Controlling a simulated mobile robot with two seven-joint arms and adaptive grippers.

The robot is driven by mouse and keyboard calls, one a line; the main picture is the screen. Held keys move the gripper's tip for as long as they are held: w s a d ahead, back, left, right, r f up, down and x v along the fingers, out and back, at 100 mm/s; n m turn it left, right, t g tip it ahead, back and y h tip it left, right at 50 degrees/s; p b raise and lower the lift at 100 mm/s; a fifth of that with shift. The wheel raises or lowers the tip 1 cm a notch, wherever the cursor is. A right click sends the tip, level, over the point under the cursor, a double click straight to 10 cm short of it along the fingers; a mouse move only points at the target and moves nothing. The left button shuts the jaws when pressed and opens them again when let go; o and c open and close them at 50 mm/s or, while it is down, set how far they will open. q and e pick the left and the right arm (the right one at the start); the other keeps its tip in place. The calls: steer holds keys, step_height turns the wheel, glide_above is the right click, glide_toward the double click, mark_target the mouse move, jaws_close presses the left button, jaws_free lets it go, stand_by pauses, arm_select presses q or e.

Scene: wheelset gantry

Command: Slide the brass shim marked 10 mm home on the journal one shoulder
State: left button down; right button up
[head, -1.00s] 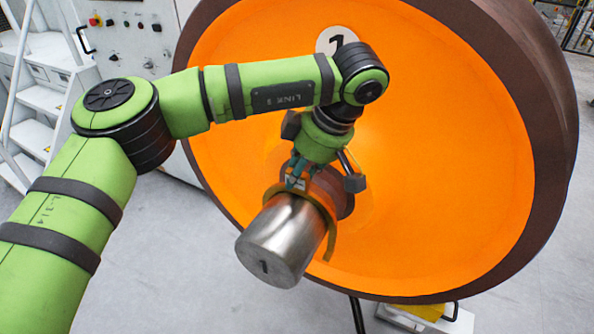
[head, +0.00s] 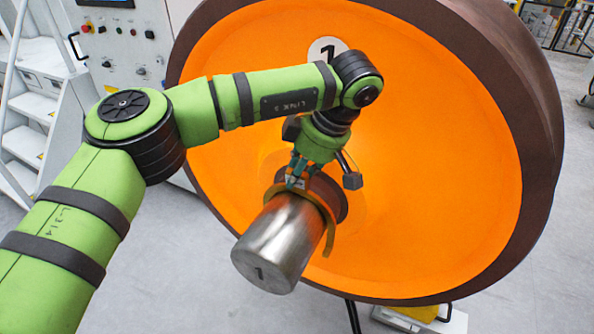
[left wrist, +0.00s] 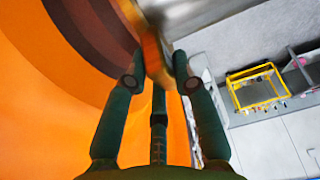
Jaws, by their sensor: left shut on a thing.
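The steel journal marked 1 (head: 276,250) sticks out from the orange wheel (head: 440,170) in the head view. The brass shim (head: 328,222) is a thin curved piece around the journal, close to the wheel-side end. My left gripper (head: 297,182) is above the journal and shut on the shim's upper part. In the left wrist view the fingers (left wrist: 153,80) close on the blurred orange-brown shim (left wrist: 154,52). The shim's marking cannot be read. The shoulder is partly hidden, so I cannot tell whether the shim touches it. My right gripper is not in view.
A grey control cabinet (head: 130,40) and white steps (head: 28,130) stand at the left. A yellow and white floor stand (head: 425,314) is below the wheel. Grey floor is clear in front of the wheel.

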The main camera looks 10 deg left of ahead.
arm_select(q)
steer(key=shift+w+d+p, duration=0.25)
steer(key=shift+w+p, duration=0.25)
steer(key=shift+w, duration=0.15)
steer(key=c, duration=0.9)
jaws_free()
steer(key=shift+c, duration=0.2)
steer(key=v, duration=1.2)
